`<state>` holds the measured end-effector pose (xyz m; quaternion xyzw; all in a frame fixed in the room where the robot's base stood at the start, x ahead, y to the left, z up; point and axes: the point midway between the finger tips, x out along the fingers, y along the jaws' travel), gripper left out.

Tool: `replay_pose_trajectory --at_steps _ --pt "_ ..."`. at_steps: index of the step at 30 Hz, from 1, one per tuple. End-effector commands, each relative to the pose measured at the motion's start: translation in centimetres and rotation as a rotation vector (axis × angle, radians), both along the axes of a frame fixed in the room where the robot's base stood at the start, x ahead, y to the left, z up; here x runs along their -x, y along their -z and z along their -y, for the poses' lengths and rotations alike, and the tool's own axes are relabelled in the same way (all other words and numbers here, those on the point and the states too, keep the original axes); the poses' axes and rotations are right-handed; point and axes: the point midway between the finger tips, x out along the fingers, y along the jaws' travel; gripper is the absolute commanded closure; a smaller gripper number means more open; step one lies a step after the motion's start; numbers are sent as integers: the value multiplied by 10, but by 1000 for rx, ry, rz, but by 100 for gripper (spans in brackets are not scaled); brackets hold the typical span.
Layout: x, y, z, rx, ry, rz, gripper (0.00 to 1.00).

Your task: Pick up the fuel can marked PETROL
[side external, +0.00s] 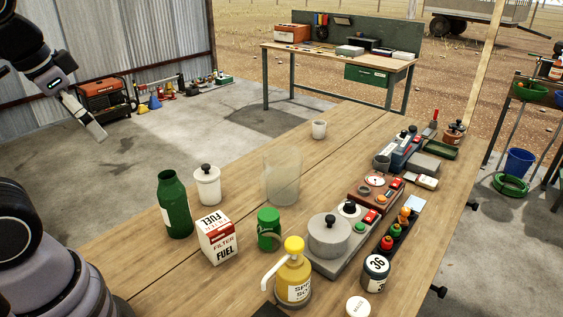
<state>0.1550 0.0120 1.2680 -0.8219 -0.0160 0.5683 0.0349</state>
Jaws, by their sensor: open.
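I can read no PETROL label in the side external view, and I cannot tell which thing is the fuel can. A white and red carton (217,240) reads FUEL and FILTER. A green can-like container (268,229) stands to its right, with no readable label. A tall dark green bottle (174,205) stands upright behind the carton to the left. My gripper (97,131) is at the upper left, above the floor and away from the bench things. It is open and holds nothing visible.
The bench's far left is clear.

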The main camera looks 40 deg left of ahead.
Motion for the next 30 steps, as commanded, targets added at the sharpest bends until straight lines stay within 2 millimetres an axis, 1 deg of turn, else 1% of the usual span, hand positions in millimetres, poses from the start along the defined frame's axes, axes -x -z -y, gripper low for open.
replay_pose_trajectory --at_steps 1,3,6,11,14,18,20,23,24,26,27,30 --pt "-3 11 -7 -48 9 -94 0" --pt "-5 26 -21 -139 28 -238 0" --pt "-8 46 -43 -293 67 -451 0" --pt "-20 67 -78 -561 160 -757 0" --pt "-34 78 -97 -739 243 -920 0" --pt "-62 97 -117 -998 391 -1106 0" --pt "-76 108 -122 -1112 468 -1167 0" --pt "-102 132 -126 -1295 616 -1242 0" --pt "-111 143 -126 -1366 680 -1260 0" --pt "-125 162 -125 -1463 781 -1277 0" --pt "-132 175 -124 -1520 845 -1282 0" --pt "-145 206 -118 -1632 991 -1273 0"
